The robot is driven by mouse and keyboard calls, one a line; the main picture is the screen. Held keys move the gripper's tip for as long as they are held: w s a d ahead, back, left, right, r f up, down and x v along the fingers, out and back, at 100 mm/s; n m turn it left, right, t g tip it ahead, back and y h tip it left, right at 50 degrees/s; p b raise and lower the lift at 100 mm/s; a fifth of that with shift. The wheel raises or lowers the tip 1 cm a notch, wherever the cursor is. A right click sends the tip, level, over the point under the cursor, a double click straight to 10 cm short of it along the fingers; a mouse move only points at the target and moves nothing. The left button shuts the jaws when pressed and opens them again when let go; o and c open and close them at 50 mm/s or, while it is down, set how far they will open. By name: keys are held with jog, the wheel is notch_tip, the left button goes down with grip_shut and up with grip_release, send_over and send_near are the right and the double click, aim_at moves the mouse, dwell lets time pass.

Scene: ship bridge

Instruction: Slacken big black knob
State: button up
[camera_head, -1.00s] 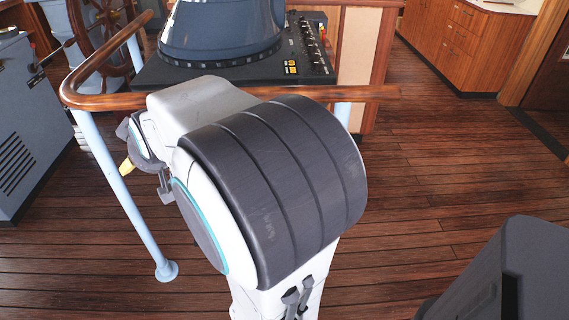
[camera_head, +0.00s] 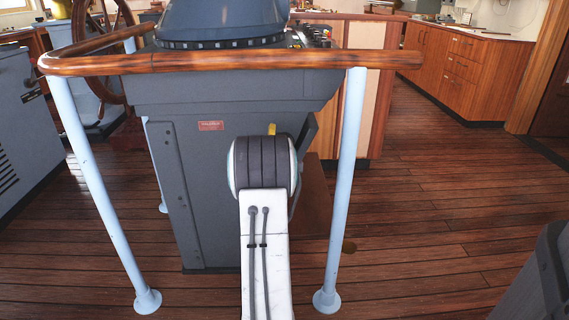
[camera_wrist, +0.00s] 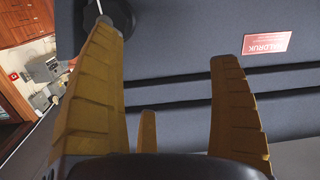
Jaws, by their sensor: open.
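A round black knob (camera_wrist: 121,14) with a light metal piece by it shows at the top edge of the wrist view, partly cut off and partly covered by a finger. It lies just beyond the tip of the left finger, apart from the middle of the jaws. My gripper (camera_wrist: 165,45) is open, its yellow fingers spread with nothing between them. In the head view, only a bit of yellow (camera_head: 272,129) shows above my arm's dark joint, in front of the grey console (camera_head: 190,180). I cannot make out the knob in the head view.
A wooden handrail (camera_head: 200,63) on pale blue posts (camera_head: 345,190) runs around the console, with my arm between the posts. A red plate (camera_head: 210,125) is on the console face and shows in the wrist view (camera_wrist: 267,49). Open plank floor (camera_head: 430,230) lies right.

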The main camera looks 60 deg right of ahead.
jog(key=s+d+f+h+b, duration=0.2)
jog(key=s+d+f+b, duration=0.1)
jog(key=s+d+f, duration=0.15)
jog(key=shift+m+g, duration=0.3)
jog(key=shift+m, duration=0.1)
jog(key=shift+f+b+x, duration=0.15)
jog(key=shift+b+x, duration=0.65)
jog(key=shift+x, duration=1.15)
jog(key=shift+f+b+x, duration=0.2)
jog(key=shift+b+x, duration=0.55)
jog(key=shift+x, duration=1.15)
jog(key=shift+w, duration=0.2)
jog(key=c, duration=1.2)
